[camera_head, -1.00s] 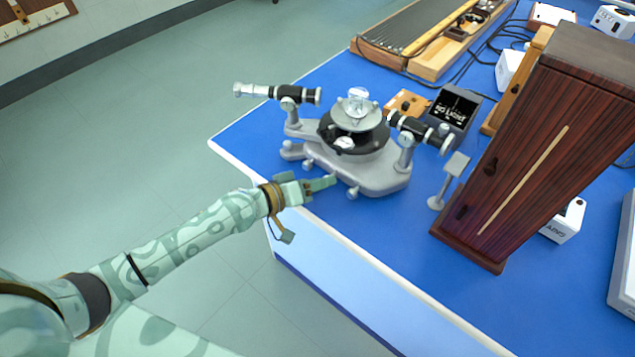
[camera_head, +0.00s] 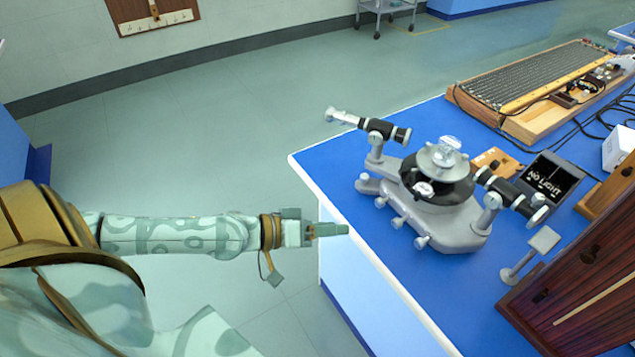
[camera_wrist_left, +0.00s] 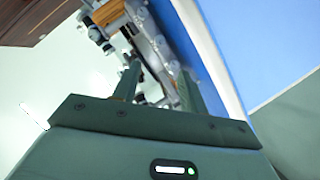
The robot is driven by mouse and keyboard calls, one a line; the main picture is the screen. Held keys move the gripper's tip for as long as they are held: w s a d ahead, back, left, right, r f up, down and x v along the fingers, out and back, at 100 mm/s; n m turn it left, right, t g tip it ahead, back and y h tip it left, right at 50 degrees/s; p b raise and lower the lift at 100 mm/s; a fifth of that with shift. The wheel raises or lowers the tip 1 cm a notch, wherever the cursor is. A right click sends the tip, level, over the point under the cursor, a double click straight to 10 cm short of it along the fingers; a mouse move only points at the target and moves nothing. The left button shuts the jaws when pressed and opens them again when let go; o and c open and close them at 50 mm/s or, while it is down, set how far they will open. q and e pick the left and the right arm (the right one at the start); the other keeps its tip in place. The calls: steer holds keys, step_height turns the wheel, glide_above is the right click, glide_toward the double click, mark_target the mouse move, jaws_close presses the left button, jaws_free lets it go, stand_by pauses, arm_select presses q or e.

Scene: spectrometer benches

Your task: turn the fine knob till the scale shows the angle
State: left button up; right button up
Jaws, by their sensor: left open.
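The spectrometer (camera_head: 465,230) stands on the blue bench near its left corner, with a grey base, a black round table and two telescope tubes. Several small silver knobs (camera_head: 421,242) stick out of its near side; I cannot tell which is the fine knob. The scale is too small to read. My left gripper (camera_head: 342,230) is at the bench's white edge, left of the knobs and apart from them. In the left wrist view its two green fingers (camera_wrist_left: 158,78) are open, with part of the spectrometer (camera_wrist_left: 152,38) showing beyond and between them. My right gripper is not in view.
A dark wooden cabinet (camera_head: 570,290) stands at the right, with a small grey stand (camera_head: 530,254) beside the spectrometer. A black box (camera_head: 550,178) and a long wooden instrument (camera_head: 540,88) lie behind. Open floor (camera_head: 240,130) is left of the bench.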

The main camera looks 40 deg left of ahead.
arm_select(q)
steer(key=shift+v, duration=1.3)
